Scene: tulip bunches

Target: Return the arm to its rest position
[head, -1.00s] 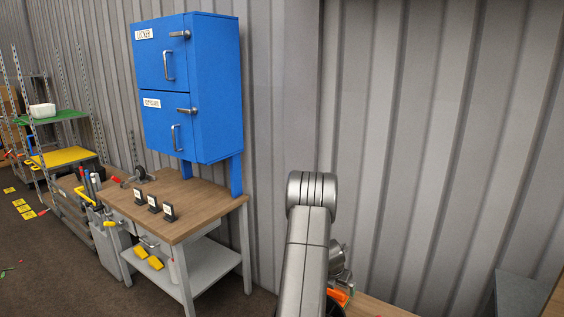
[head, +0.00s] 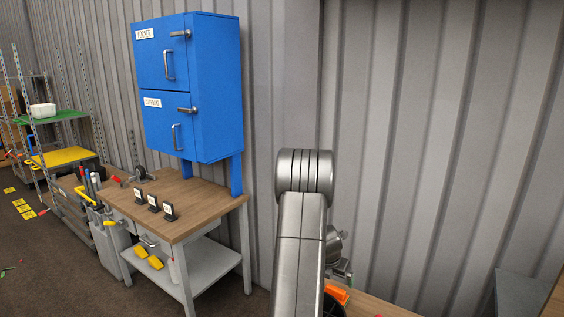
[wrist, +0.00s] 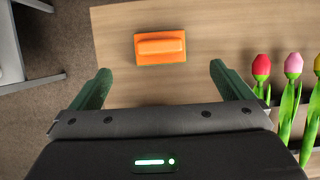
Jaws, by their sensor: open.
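My gripper (wrist: 160,90) shows in the wrist view with its two green fingers wide apart and nothing between them. It hangs over a wooden table top (wrist: 115,45). An orange block with a raised grip (wrist: 160,47) lies on that table, ahead of the fingertips and apart from them. In the head view my arm rises in front of the wall and the gripper's fingers are hidden; a bit of orange (head: 337,293) shows beside the arm low down.
Tulips, red (wrist: 262,67), pink (wrist: 293,65) and yellow, lie at the right in the wrist view. A workbench (head: 185,205) with small black stands is at the left, under a blue locker (head: 215,90). The corrugated wall (head: 430,130) is behind my arm.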

